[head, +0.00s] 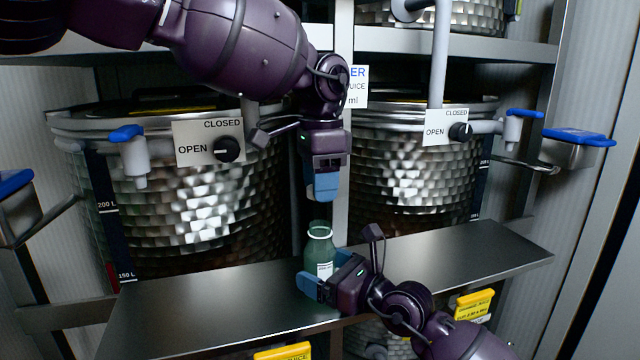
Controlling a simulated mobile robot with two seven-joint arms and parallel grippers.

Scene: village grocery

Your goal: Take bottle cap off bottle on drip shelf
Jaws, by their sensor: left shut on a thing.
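A green glass bottle (321,250) with a pale label stands upright on the metal drip shelf (215,305). Its neck has a pale ring and no cap shows on it. My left gripper (322,194) points down just above the bottle's mouth, with a small gap between. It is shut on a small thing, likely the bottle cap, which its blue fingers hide. My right gripper (326,272) reaches in from the lower right, with its blue fingers around the bottle's lower body. Whether they press on the glass cannot be told.
Two large hammered metal tanks (215,205) (412,175) with taps and OPEN/CLOSED signs stand behind the shelf. Yellow tags (474,304) hang below the shelf. The shelf is bare on both sides of the bottle.

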